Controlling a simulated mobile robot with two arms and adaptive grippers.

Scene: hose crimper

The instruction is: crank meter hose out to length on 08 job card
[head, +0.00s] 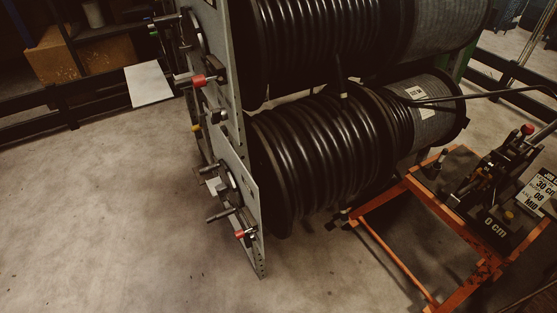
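The hose rack holds black ribbed hose on an upper reel (315,40) and a lower reel (320,150). Crank handles sit on the rack's grey side plate, an upper one with a red grip (198,80) and a lower one with a red grip (240,234). A thin dark hose (480,97) runs right from the lower reel's end. On the orange-framed cart, the meter label (495,227) reads "0 cm". A white job card (540,190) there reads "30 cm", "08" and "MID"; its other text is too small. Neither gripper shows.
The orange cart frame (385,205) stands close to the lower reel's right side. A red-knobbed lever device (505,155) is mounted on it. A cardboard box (80,62) and a white sheet (149,84) are at the back left. The concrete floor (100,200) at left is clear.

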